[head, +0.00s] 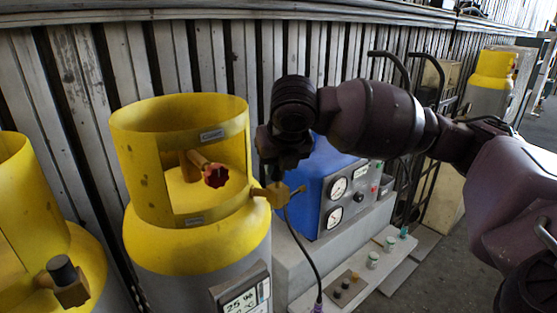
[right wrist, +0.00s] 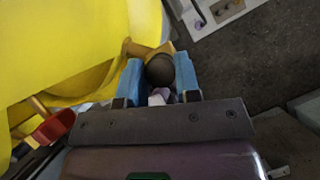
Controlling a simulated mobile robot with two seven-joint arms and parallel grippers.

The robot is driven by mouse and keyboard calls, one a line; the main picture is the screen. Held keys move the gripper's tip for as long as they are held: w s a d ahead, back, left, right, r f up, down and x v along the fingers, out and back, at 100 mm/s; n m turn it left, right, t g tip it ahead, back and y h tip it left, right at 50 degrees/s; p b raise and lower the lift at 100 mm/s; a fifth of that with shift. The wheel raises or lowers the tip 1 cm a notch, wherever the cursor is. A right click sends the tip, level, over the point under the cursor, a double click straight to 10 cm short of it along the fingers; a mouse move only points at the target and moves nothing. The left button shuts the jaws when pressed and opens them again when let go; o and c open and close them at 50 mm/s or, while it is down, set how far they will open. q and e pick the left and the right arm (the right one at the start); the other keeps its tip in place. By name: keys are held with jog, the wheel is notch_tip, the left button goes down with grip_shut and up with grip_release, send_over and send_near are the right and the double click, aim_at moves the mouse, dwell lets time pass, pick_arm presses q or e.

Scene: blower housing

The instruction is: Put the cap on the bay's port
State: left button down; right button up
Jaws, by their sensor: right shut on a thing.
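My right gripper (head: 276,172) points down beside the middle yellow cylinder (head: 196,240), just above its brass port (head: 277,194). In the right wrist view, its blue fingers (right wrist: 160,80) are shut on a dark round cap (right wrist: 160,69). Brass of the port (right wrist: 137,47) shows just beyond the cap. I cannot tell whether the cap touches or sits on the port. In the head view the cap is hidden or lost against the dark gripper. My left gripper is not in view.
A second yellow cylinder (head: 35,215) at left has a dark-topped brass port (head: 66,283). A blue gauge box (head: 308,180) stands close behind the gripper. A grey panel with several small fittings (head: 372,260) lies at lower right, with a black cable (head: 308,254) near it.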

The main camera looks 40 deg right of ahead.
jog(key=shift+f, duration=0.95)
jog(key=o, duration=1)
jog(key=shift+c, duration=0.2)
jog(key=v, duration=1)
jog(key=shift+r+b, duration=0.35)
jog(key=shift+r, duration=0.05)
jog(key=shift+s+a, duration=0.1)
jog(key=shift+s, duration=0.05)
